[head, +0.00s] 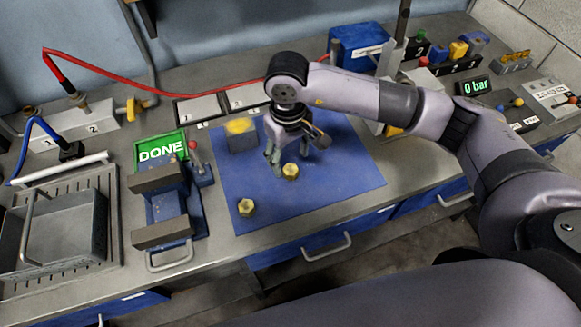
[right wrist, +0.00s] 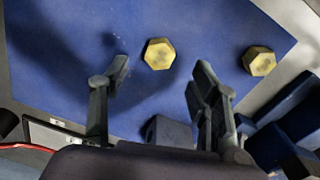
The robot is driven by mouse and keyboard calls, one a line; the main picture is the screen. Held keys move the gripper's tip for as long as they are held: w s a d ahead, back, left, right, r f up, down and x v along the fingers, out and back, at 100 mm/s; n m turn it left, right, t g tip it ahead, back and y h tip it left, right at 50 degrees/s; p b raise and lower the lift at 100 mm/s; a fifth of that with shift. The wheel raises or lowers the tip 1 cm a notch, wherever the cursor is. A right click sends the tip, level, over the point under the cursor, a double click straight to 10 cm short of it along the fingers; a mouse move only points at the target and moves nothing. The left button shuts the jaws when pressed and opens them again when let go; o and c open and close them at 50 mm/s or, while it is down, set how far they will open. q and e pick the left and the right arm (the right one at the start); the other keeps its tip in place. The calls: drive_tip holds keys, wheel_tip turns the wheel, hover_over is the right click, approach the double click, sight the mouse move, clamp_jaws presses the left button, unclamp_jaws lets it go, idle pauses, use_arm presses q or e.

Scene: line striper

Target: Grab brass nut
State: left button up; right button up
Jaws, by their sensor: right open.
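Two hexagonal brass nuts lie apart on the blue mat (head: 345,187). One nut (head: 290,171) is close by my right gripper (head: 286,163), and the other nut (head: 246,207) lies nearer the mat's front left corner. My right gripper points down over the mat, open and empty. In the right wrist view, the closer nut (right wrist: 159,53) shows just beyond the gap between the open fingertips (right wrist: 163,68). The other nut (right wrist: 259,61) shows right of the fingers. I cannot tell the fingertips' exact height. My left gripper is not in view.
A grey block (head: 242,141) with a yellow top stands behind the gripper. A blue vise-like fixture (head: 167,207) and a green DONE sign (head: 160,149) are left of the mat. A grey tray (head: 65,232) is at the far left. The mat's front right is clear.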

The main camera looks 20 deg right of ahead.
sight(291, 169)
wheel_tip(291, 169, down, 3)
drive_tip(key=shift+s+f+p, duration=0.15)
drive_tip(key=shift+f+p, duration=0.05)
drive_tip(key=shift+p, duration=0.7)
drive_tip(key=shift+d+f, duration=0.1)
drive_tip(key=shift+f, duration=0.45)
drive_tip(key=shift+c, duration=0.6)
drive_tip(key=c, duration=1.2)
